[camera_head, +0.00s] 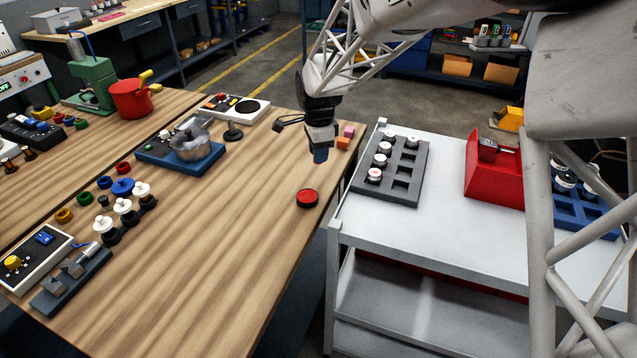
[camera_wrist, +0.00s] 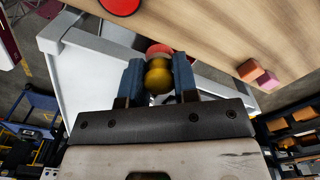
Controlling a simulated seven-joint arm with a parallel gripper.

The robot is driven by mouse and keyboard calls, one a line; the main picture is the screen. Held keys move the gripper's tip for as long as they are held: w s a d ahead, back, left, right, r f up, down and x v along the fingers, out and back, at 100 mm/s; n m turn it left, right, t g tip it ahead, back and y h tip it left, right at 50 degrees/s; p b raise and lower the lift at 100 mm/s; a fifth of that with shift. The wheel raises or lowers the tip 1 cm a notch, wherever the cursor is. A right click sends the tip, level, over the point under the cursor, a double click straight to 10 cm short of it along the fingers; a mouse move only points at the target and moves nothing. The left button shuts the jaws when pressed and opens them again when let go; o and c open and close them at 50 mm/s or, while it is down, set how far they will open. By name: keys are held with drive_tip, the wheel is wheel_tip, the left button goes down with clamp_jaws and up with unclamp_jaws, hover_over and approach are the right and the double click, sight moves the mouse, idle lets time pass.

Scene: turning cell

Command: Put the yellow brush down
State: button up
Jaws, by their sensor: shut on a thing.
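My gripper (camera_head: 320,156) points down above the right part of the wooden bench, near its edge. In the wrist view my gripper (camera_wrist: 158,76) has its two blue fingers closed on a yellow rounded thing, the yellow brush (camera_wrist: 158,82), seen nearly end-on. A pinkish-red round patch shows just beyond it; I cannot tell if it belongs to the brush. The brush is hidden behind the fingers in the head view. I cannot tell whether it touches the bench.
A red disc with a dark rim (camera_head: 307,198) lies on the bench (camera_head: 235,235) in front of my gripper. An orange block (camera_head: 343,142) and a pink block (camera_head: 349,131) lie close by. A white cart (camera_head: 420,228) with a grey tray (camera_head: 408,165) stands right. The bench's front middle is clear.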

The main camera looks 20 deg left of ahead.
hover_over(319, 188)
drive_tip(key=shift+a+f, duration=0.1)
drive_tip(key=shift+f, duration=2.65)
drive_tip(key=shift+f, duration=1.85)
drive_tip(key=shift+f, duration=0.1)
drive_tip(key=o, duration=0.6)
wheel_tip(319, 188, up, 12)
drive_tip(key=shift+r, duration=0.1)
